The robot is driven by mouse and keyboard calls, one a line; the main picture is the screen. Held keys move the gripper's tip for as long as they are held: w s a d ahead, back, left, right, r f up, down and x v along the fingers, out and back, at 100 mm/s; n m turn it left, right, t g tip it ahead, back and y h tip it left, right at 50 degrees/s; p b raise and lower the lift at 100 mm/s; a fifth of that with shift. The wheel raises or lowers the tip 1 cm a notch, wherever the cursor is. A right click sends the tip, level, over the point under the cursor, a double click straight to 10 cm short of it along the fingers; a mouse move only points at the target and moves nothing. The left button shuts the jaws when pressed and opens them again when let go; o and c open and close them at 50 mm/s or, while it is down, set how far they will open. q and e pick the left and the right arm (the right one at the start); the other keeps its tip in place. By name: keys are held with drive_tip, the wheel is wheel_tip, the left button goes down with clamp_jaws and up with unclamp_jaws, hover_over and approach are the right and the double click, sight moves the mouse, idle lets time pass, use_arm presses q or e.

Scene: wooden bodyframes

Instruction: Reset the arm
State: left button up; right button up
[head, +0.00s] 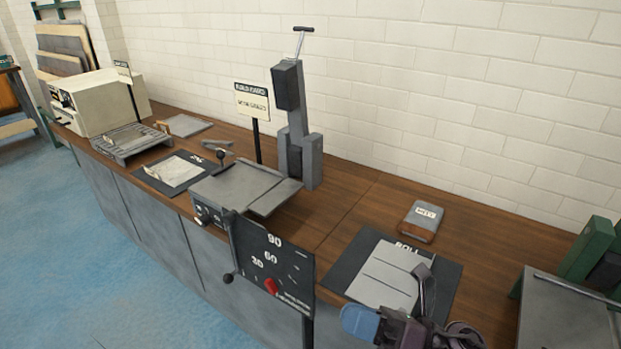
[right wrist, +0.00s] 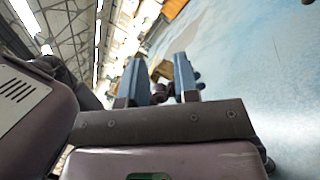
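My right gripper (head: 360,322) is at the bottom edge of the head view, in front of the bench and near the dark mat marked ROLL. Only part of it shows there, with one blue finger clearest. In the right wrist view its two blue fingers (right wrist: 162,80) stand apart with nothing seen held between them. My left gripper is in neither view. A machine with a flat grey top (head: 240,186) stands on the bench. A dark angle panel (head: 272,258) marked 30, 60 and 90 stands before it, with a black-knobbed lever (head: 232,255) and a red pointer.
The wooden bench (head: 345,195) runs along a white brick wall. A tall grey press (head: 298,135), a small box (head: 422,220), a grey sheet (head: 384,280) on the ROLL mat, and a green-and-grey machine (head: 570,310) at right stand on it. Blue floor (head: 120,280) in front is clear.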

drive_tip(key=w+d+f+m+t+h, duration=0.1)
drive_tip(key=d+f+m+t+h, duration=0.4)
drive_tip(key=m, duration=0.8)
drive_tip(key=w+d+f+m+t+h, duration=0.1)
drive_tip(key=d+f+m+t+h, duration=0.45)
drive_tip(key=m, duration=0.75)
drive_tip(key=s+d+f+m+g+h, duration=0.4)
drive_tip(key=s+d+f+m+h, duration=0.5)
drive_tip(key=f+m, duration=0.4)
drive_tip(key=shift+s+d+f+m, duration=0.2)
drive_tip(key=shift+s+d+m, duration=0.5)
drive_tip(key=shift+s, duration=0.55)
